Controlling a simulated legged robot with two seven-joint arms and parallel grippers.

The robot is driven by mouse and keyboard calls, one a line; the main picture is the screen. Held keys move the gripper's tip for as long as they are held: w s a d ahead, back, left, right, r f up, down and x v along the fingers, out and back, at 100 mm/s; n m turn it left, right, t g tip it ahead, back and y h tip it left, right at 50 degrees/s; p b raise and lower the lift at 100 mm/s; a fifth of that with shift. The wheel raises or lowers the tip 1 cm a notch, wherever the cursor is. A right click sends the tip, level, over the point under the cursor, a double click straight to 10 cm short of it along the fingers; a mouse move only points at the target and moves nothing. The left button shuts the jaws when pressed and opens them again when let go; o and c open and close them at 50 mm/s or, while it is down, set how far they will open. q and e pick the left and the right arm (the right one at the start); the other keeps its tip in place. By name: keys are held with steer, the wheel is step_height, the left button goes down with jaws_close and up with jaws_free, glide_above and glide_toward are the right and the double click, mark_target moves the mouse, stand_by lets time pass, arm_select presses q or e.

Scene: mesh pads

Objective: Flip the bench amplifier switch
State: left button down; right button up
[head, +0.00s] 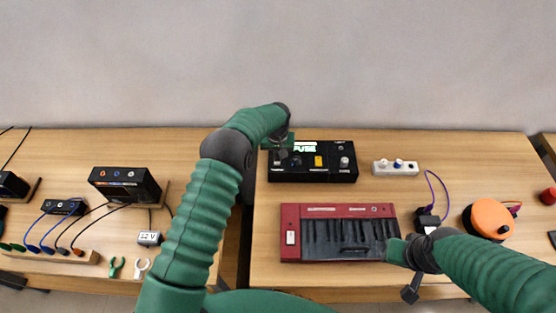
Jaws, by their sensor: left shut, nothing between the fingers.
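A black box with knobs and a white label reading roughly "FUSE" (342,177) stands at the back of the right bench and looks like the bench amplifier. A yellow switch (318,161) is on its top face, near the middle. My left gripper (282,155) is over the left part of the box, shut and empty, left of the yellow switch. It hides part of the box's left side, and I cannot tell whether it touches the box. My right gripper (410,292) is small and dark at the bench's front edge, away from the box. Its jaws are unclear.
A red keyboard (290,215) lies in front of the box. A white power strip (394,168) is to its right. An orange disc (492,215) and a purple cable (442,190) are at the right. The left bench (60,150) holds black boxes and cables.

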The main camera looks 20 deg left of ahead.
arm_select(q)
steer(key=shift+a, duration=0.3)
arm_select(e)
steer(key=shift+a, duration=0.35)
arm_select(q)
steer(key=shift+d+f, duration=0.1)
steer(key=shift+d, duration=0.2)
arm_select(e)
steer(key=shift+d+f, duration=0.1)
steer(key=shift+d, duration=0.25)
arm_select(q)
steer(key=shift+a+f+b, duration=0.15)
steer(key=shift+f+b, duration=0.2)
arm_select(e)
steer(key=shift+a+f, duration=0.25)
